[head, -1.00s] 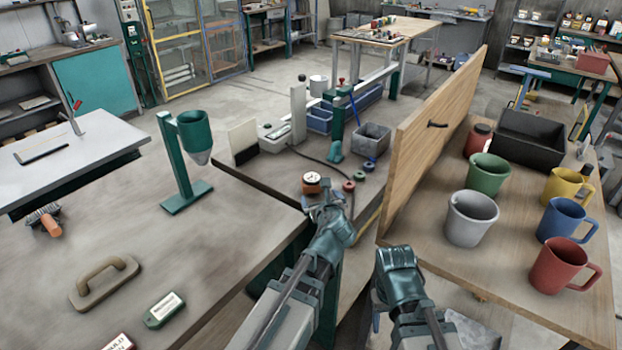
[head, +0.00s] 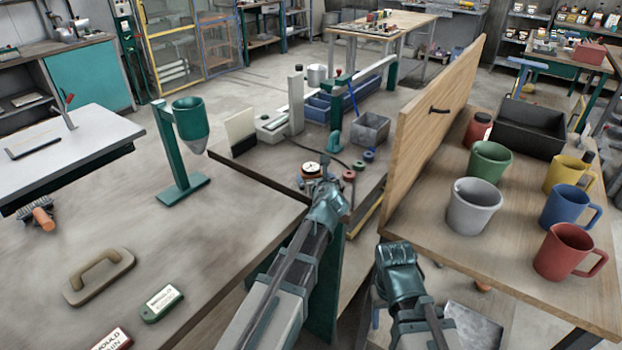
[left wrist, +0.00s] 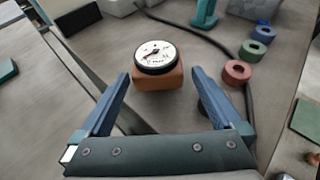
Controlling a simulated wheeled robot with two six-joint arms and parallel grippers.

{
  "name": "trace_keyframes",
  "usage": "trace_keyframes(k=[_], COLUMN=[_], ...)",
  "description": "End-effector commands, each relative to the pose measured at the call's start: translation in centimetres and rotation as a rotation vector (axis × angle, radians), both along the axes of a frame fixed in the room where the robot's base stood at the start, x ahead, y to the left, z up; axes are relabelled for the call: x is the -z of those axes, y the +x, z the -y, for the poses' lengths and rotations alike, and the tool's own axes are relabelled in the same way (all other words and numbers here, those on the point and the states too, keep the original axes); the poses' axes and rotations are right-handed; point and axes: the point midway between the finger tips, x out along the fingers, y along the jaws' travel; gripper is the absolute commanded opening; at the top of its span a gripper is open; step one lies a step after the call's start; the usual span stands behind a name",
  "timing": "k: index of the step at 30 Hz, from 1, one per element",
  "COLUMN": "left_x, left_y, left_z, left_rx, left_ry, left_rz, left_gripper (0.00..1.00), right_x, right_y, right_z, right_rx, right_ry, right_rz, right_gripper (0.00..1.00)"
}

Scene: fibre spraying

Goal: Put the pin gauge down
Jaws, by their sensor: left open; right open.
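The pin gauge (head: 311,169), a white round dial on an orange-brown block, stands on the workbench near its front edge. In the left wrist view the gauge (left wrist: 156,62) is upright just beyond and partly between the fingertips. My left gripper (head: 319,184) is open around the near side of the block, with a visible gap to each finger; in the left wrist view both blue fingers (left wrist: 161,85) are apart. My right gripper (head: 397,252) is open and empty, low between the benches; its fingertips are hard to make out.
Red, green and blue rings (head: 349,176) and a dark cable lie right of the gauge. A grey bin (head: 371,128) stands behind them. A wooden panel (head: 437,120) rises on the right, beside mugs (head: 474,205). A green funnel stand (head: 181,188) is on the left bench.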

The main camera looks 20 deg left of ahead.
Motion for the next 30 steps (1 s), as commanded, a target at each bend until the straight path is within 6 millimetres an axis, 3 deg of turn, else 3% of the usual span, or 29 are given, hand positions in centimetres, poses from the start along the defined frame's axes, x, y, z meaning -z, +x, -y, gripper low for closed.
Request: trace_keyframes(k=[7,17,24,30], left_x=[0.3,1.9,1.8,1.8], left_y=[0.6,4.3,4.3,4.3], left_z=[-0.4,-2.3,-2.4,-2.4], left_rx=[0.000,-0.001,0.001,0.001], left_ry=[0.000,-0.001,0.000,0.000], left_rz=[0.000,0.002,0.001,0.001], left_gripper=[1.00,1.00,1.00,0.66], right_x=[0.3,1.9,1.8,1.8], right_y=[0.0,0.0,0.0,0.0], right_z=[0.0,0.0,0.0,0.0], right_rx=[0.000,0.000,0.000,0.000], right_ry=[0.000,0.000,0.000,0.000], right_rz=[0.000,0.000,0.000,0.000], right_gripper=[0.59,0.59,0.59,0.59])
